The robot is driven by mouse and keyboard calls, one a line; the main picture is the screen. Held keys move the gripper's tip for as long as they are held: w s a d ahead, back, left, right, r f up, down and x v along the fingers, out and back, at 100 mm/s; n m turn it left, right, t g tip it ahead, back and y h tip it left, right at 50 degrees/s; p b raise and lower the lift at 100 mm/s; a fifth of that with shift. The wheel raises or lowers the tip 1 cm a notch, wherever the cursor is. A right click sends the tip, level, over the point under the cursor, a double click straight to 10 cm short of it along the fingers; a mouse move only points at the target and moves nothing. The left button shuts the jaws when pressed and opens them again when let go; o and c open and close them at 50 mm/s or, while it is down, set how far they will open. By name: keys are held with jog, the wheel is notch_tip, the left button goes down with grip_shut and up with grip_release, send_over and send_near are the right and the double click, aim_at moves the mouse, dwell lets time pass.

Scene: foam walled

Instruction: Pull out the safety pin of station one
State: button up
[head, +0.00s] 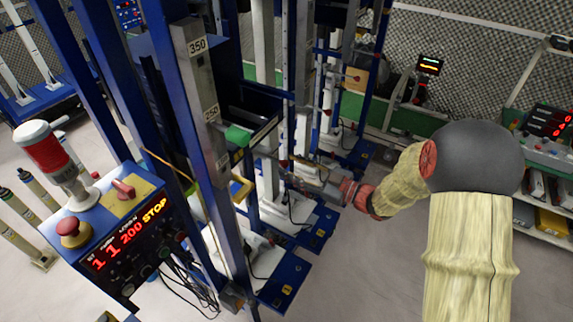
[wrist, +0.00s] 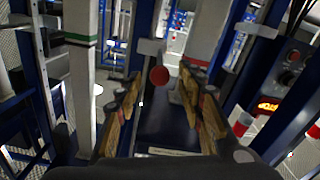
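A red ball knob (wrist: 159,75) shows in the wrist view between my fingertips, slightly beyond them. It may be the head of the safety pin; its shaft cannot be made out. My gripper (wrist: 161,86) is open, with one tan finger on each side of the knob and visible gaps to it. In the head view my arm reaches left into the blue and grey frame of the nearest station, and the fingertips are hard to make out there. The station's control box (head: 130,232) shows red digits and "STOP" at the lower left.
A grey upright (head: 197,85) with height labels stands left of my gripper. More blue frames stand behind, leaving narrow room. Open floor lies at the lower middle.

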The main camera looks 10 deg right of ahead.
jog(key=v, duration=0.9)
jog(key=shift+s+d+f, duration=0.1)
jog(key=shift+d, duration=0.05)
